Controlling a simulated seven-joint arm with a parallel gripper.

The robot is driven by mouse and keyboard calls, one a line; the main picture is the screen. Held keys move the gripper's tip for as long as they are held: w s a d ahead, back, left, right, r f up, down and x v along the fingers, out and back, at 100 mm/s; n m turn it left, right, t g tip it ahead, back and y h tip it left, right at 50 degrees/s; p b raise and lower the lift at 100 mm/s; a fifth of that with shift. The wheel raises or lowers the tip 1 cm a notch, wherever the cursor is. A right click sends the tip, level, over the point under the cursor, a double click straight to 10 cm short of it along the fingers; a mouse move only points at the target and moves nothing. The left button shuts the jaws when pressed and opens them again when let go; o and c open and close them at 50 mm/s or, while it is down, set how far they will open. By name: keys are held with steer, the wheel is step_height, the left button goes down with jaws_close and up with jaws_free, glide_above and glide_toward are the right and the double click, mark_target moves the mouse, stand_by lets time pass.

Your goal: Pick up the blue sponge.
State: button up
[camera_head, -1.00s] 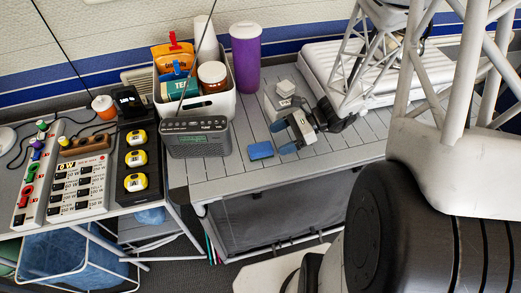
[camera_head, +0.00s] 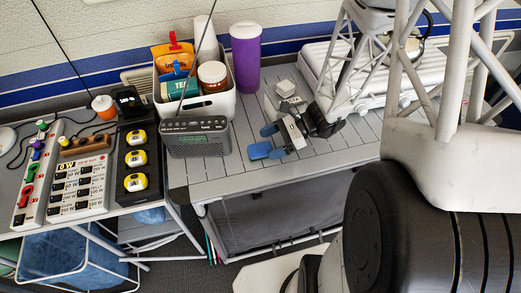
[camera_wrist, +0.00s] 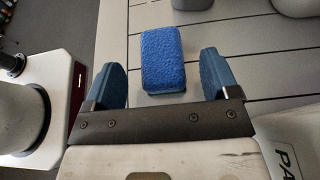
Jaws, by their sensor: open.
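My gripper (camera_head: 272,141) is open and empty, low over the table at the sponge's right side. In the wrist view my gripper (camera_wrist: 163,76) has its fingers spread wider than the sponge. One finger partly overlaps the sponge in the head view. Whether a finger touches it I cannot tell.
A grey radio (camera_head: 195,138) stands left of the sponge, with a white caddy (camera_head: 222,104) of packets and jars behind it. A small white object (camera_head: 286,88) and a purple tumbler (camera_head: 245,58) stand farther back.

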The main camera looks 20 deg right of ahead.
mark_target(260, 148)
steer(key=shift+x, duration=1.85)
steer(key=c, duration=1)
steer(key=shift+r, duration=0.15)
steer(key=shift+r, duration=1.65)
steer(key=s+d+r, duration=0.1)
steer(key=s, duration=1.5)
steer(key=shift+d+r, duration=0.2)
